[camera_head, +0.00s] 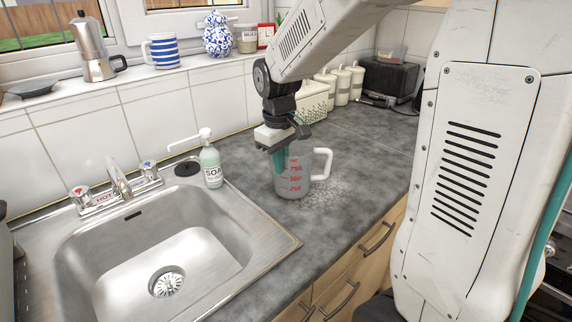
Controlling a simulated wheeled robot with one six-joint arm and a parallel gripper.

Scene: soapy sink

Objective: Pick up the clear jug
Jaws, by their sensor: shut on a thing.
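The clear jug (298,184) stands upright on the grey counter, to the right of the sink. It has red measuring marks and a white handle on its right side. My gripper (280,160) comes down on the jug from above, at its upper left side. The gripper is shut on the jug, with a teal finger showing against the wall. The jug's rim is partly hidden by the gripper. The jug's base appears to be on or very near the counter; any small gap cannot be told.
The steel sink (255,238) with its tap (118,178) lies to the left. A soap bottle (211,165) stands close on the jug's left. White canisters (341,86) and a black box (389,80) stand at the back. Counter right of the jug (365,150) is clear.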

